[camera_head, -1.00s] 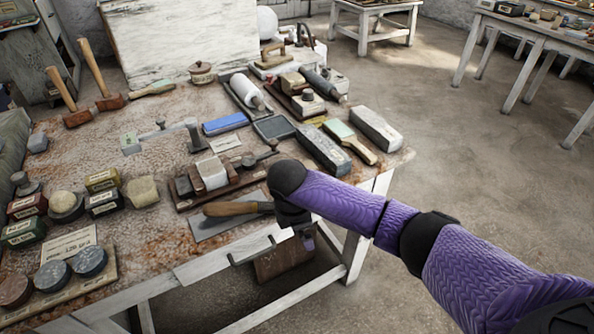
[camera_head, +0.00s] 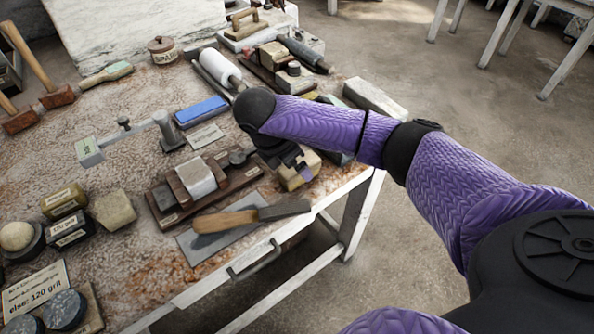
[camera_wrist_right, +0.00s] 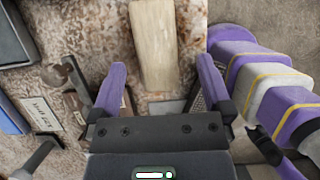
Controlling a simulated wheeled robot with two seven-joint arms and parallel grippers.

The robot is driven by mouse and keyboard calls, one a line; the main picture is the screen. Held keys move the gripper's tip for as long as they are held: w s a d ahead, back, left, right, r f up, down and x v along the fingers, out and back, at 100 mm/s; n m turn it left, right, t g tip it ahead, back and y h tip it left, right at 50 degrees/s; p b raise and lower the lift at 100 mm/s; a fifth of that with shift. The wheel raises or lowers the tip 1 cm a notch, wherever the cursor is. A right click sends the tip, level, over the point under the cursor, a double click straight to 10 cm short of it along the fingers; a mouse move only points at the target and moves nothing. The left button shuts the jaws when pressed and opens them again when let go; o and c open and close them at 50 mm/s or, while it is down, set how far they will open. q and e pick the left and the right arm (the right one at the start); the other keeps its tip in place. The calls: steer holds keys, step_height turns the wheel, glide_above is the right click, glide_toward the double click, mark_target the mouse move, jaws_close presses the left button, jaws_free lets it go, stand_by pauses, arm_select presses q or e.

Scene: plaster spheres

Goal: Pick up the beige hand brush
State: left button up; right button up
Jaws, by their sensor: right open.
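My right gripper (camera_head: 298,172) is low over the right part of the worktable, by the front edge, beside a beige block-like piece (camera_head: 300,176). In the right wrist view the gripper (camera_wrist_right: 157,88) is open and empty. A long beige piece with wood-like grain (camera_wrist_right: 154,42) lies ahead of the fingers, its near end in line with the gap. I cannot tell whether it is the hand brush. The brush with a pale green top and tan handle, seen earlier on the table's right, is largely hidden behind my right forearm.
A wooden-handled trowel (camera_head: 245,217) lies near the front edge, beside a wooden stand with a white block (camera_head: 196,177). A blue block (camera_head: 201,111) and long grey stone (camera_head: 373,97) are nearby. Another brush (camera_head: 107,76) lies at far left.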

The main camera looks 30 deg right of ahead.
steer(key=b+x, duration=0.1)
steer(key=x, duration=0.3)
steer(key=shift+w, duration=0.15)
steer(key=shift+d+f, duration=0.1)
steer(key=shift+d, duration=0.05)
steer(key=c, duration=0.9)
jaws_close()
arm_select(q)
steer(key=shift+s+a+f, duration=0.1)
steer(key=shift+a+f, duration=0.15)
steer(key=shift+f, duration=0.25)
steer(key=shift+s+a+f, duration=0.1)
steer(key=shift+a+f, duration=0.1)
steer(key=shift+f, duration=0.3)
